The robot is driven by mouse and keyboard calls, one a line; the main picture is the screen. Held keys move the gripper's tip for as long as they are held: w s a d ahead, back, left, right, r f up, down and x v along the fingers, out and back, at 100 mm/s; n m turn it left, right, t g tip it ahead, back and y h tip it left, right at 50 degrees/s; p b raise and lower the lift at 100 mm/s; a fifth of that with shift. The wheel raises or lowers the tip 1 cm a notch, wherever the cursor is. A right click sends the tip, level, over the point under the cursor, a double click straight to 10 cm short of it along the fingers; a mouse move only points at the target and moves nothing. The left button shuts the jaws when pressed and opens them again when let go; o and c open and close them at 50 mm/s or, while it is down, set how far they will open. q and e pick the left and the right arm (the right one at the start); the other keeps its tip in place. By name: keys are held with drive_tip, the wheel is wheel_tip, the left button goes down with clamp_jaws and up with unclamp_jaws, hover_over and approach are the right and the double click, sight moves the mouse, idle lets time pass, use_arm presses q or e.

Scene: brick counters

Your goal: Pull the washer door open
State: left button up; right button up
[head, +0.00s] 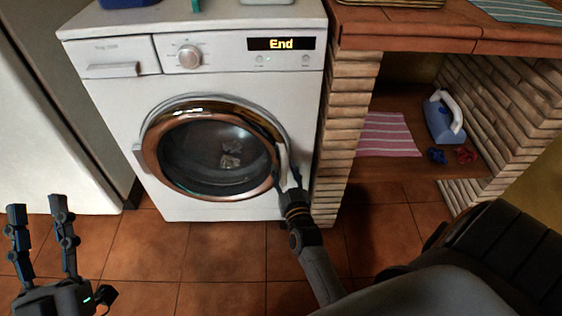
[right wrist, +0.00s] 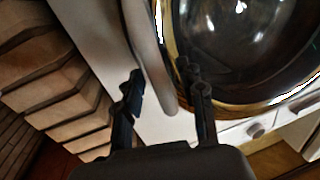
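The white washer (head: 230,208) stands in the upper middle of the head view. Its round door (head: 152,150), with a copper-coloured rim and dark glass, looks closed. The curved grey door handle (head: 283,160) is on the door's right side; it also shows in the right wrist view (right wrist: 151,60). My right gripper (head: 290,184) is at the handle's lower part. In the right wrist view, its fingers (right wrist: 162,75) are spread with the handle between them. Contact is unclear. My left gripper (head: 38,204) is open and empty at the lower left, away from the washer.
A brick counter (head: 348,110) stands close to the washer's right side. Its lower shelf holds a striped cloth (head: 388,136) and a blue-and-white iron-like object (head: 444,118). A white cabinet or appliance (head: 45,120) is at the left. The tiled floor (head: 215,262) before the washer is clear.

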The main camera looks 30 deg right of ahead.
drive_tip(key=shift+w+d, duration=0.1)
drive_tip(key=shift+w, duration=0.1)
clamp_jaws()
drive_tip(key=shift+s, duration=0.1)
